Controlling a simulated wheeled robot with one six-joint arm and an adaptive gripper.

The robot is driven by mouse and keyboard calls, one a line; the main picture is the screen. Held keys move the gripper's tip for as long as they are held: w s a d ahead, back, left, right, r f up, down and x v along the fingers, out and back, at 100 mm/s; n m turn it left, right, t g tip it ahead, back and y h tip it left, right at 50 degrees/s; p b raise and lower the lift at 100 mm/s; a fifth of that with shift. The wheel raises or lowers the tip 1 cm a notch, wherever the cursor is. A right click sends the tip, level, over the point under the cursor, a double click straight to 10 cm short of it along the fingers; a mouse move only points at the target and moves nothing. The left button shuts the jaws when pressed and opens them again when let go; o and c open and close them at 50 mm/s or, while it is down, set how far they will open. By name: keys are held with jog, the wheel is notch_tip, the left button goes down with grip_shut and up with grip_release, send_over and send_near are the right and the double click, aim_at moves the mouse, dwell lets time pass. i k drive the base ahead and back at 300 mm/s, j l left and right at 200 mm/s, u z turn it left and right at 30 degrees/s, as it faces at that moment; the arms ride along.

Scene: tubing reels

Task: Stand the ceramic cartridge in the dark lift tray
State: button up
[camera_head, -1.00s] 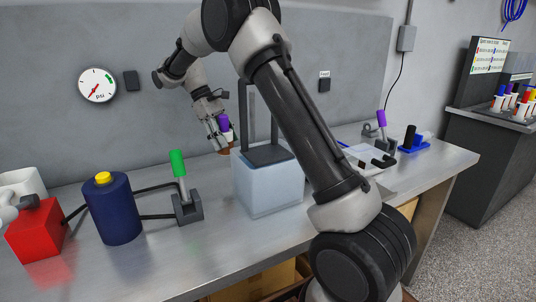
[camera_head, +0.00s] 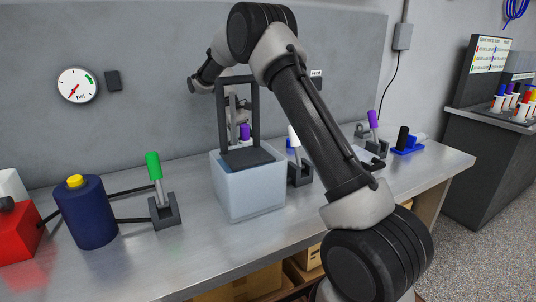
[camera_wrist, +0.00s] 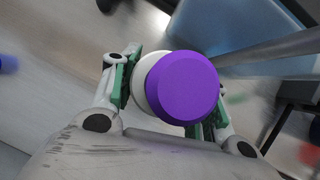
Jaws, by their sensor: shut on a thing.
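The ceramic cartridge is a white cylinder with a purple top (camera_wrist: 182,88). My gripper (camera_wrist: 168,92) is shut on it, one finger on each side, in the wrist view. In the head view the cartridge's purple top (camera_head: 245,131) shows through the dark upright frame of the lift, and its lower end is hidden. My gripper (camera_head: 236,118) is behind that frame, partly hidden by it. The dark lift tray (camera_head: 248,158) lies on top of a pale blue box (camera_head: 250,190) and looks empty. The cartridge appears behind the tray, not on it.
A green-handled lever (camera_head: 155,168) and a dark blue cylinder (camera_head: 88,212) stand left of the box. A white-handled lever (camera_head: 296,150) stands to its right, close to my arm. A purple-handled lever (camera_head: 373,122) is farther right. The bench front is clear.

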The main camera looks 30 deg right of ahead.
aim_at(250, 157)
jog(key=k+l+z, duration=0.15)
jog(key=l, duration=0.6)
jog(key=k+j+u, duration=0.2)
jog(key=k, duration=0.6)
